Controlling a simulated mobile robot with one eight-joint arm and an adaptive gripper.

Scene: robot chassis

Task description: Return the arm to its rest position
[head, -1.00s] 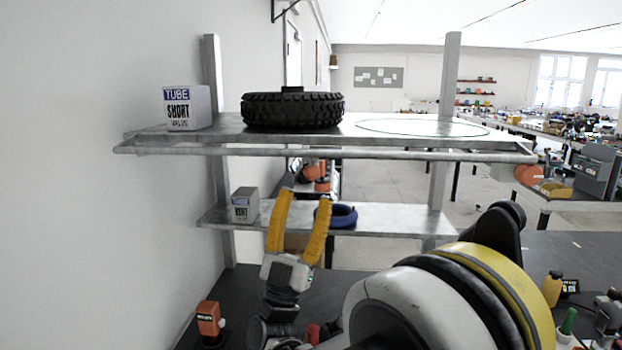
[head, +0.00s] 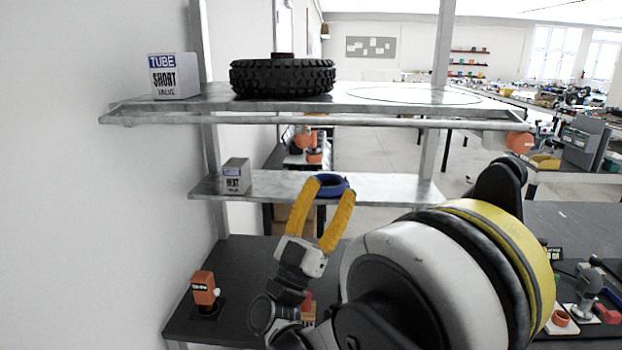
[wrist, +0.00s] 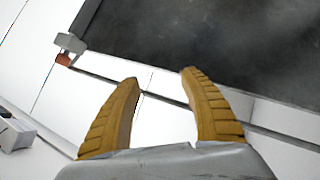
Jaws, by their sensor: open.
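My gripper (head: 332,187) has two yellow fingers and is open in the head view, with nothing between them. It points up in front of the lower shelf (head: 395,190). A blue ring (head: 331,183) on that shelf shows behind the fingertips; I cannot tell that they touch it. In the wrist view my gripper (wrist: 162,80) is also open and empty, with pale floor or wall and a dark surface's edge beyond it. My white and yellow arm link fills the lower right of the head view and hides part of the bench.
A tire (head: 283,77) and a box marked "TUBE SHORT" (head: 174,77) stand on the upper shelf (head: 410,102). A smaller box (head: 236,175) is on the lower shelf. An orange device (head: 204,289) stands on the dark bench (head: 240,262). Tools lie at the right.

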